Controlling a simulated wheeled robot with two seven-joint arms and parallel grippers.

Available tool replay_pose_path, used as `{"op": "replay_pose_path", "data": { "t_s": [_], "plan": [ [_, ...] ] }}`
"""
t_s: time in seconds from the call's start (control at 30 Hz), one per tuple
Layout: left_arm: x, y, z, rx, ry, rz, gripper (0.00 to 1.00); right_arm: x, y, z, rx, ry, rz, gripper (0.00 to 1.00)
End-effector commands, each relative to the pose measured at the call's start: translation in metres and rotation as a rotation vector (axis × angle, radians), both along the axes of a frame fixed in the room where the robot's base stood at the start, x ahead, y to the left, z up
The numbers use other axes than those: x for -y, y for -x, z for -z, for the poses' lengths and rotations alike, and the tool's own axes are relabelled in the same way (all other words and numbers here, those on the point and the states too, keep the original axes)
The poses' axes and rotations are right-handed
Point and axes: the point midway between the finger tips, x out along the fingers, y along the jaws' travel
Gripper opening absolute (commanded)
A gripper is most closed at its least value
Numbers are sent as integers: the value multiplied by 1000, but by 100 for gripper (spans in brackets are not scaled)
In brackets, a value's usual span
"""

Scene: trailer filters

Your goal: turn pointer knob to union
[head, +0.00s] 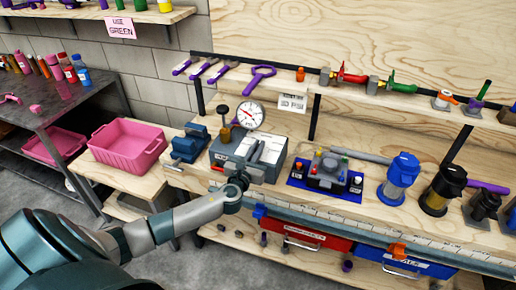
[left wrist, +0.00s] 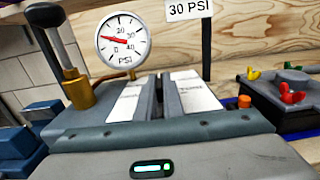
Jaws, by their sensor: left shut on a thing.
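My left gripper (head: 264,148) reaches over the grey station (head: 221,152) on the bench. I cannot read where the knob points, nor a union mark. A round white gauge (head: 250,114) stands behind the station; its red needle points left in the left wrist view (left wrist: 123,40). My right gripper is not in view.
A brass-coloured post (left wrist: 77,88) with a dark handle stands left of my fingers. A blue vise (head: 188,146) is further left. A dark box with coloured knobs (head: 328,172) stands to the right, then blue (head: 402,172) and black filter housings (head: 441,188). A 30 PSI card (head: 293,102) hangs behind.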

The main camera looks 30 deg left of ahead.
Motion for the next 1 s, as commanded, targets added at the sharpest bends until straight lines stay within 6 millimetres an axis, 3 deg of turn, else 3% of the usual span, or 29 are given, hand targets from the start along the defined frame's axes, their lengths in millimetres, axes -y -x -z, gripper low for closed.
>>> {"op": "replay_pose_path", "data": {
  "t_s": [0.27,0.3,0.37,0.77,1.0],
  "plan": [
    [0,0,-1,1,0,0,0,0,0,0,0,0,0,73],
    [0,0,-1,1,0,0,15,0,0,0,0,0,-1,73],
    [0,0,-1,1,0,0,27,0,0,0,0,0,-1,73],
    [1,2,0,1,0,0,27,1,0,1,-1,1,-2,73],
    [5,21,1,0,-1,1,27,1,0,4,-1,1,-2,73]
  ]
}}
